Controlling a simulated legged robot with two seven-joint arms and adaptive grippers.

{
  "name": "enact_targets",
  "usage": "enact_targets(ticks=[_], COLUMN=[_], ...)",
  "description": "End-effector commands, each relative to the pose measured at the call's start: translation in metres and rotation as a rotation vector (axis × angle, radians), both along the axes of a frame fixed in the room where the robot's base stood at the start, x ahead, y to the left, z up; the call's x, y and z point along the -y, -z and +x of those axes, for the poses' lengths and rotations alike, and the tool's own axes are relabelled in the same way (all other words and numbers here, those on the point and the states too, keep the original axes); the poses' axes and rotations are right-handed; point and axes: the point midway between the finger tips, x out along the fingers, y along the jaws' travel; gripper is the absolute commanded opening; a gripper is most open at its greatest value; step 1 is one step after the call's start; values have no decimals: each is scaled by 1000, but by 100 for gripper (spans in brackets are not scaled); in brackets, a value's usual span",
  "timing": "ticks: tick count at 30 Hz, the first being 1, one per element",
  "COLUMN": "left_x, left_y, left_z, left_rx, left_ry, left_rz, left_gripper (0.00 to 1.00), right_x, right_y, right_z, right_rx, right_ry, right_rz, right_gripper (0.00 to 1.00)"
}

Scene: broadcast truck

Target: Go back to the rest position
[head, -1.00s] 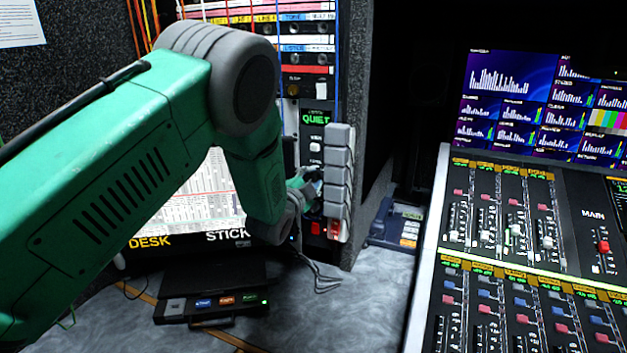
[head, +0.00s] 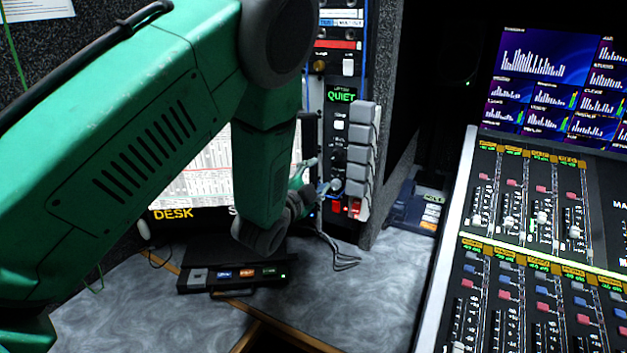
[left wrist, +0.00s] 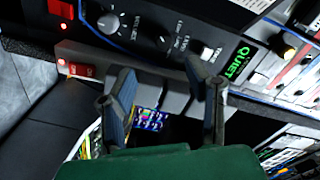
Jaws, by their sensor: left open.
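My left arm comes in from the left in the head view and bends down over the desk. My left gripper (head: 318,186) is in front of the rack at the desk's back, beside a grey block-like strip (head: 361,152). In the left wrist view its two fingers (left wrist: 168,100) stand apart with nothing held between them. The fingers point at a rack panel with knobs and a green QUIET display (left wrist: 240,64). My right gripper does not show in either view.
A mixing console (head: 540,220) fills the right side, with screens (head: 560,85) behind it. A small button box (head: 235,273) lies on the grey desk (head: 375,300) below my arm. A phone-like unit (head: 420,208) sits at the back. Loose cable hangs near the rack.

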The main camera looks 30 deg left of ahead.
Motion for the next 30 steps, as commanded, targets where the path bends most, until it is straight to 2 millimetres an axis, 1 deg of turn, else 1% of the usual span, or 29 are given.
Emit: enact_targets(ticks=[1, 3, 6, 20, 23, 26, 29, 30], left_x=[0, 1, 1, 1, 1, 2, 4, 5], left_y=[1, 0, 0, 0, 4, 27, 75, 99], left_z=[-6, -12, -17, -17, -19, -28, -52, -67], left_rx=[-2, -1, -1, -1, -10, -78, -222, -297], left_ry=[0, 1, 0, 0, -1, -10, -40, -60], left_rz=[1, 1, 1, 0, -7, -53, -155, -208], left_gripper=[44, 44, 44, 44, 44, 44, 44, 44], right_x=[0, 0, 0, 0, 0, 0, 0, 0], right_y=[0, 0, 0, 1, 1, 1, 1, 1], right_z=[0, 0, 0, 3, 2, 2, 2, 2], right_rx=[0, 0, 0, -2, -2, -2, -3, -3], right_ry=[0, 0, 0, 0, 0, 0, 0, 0], right_rz=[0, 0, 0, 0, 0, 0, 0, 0], right_gripper=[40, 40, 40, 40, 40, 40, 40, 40])
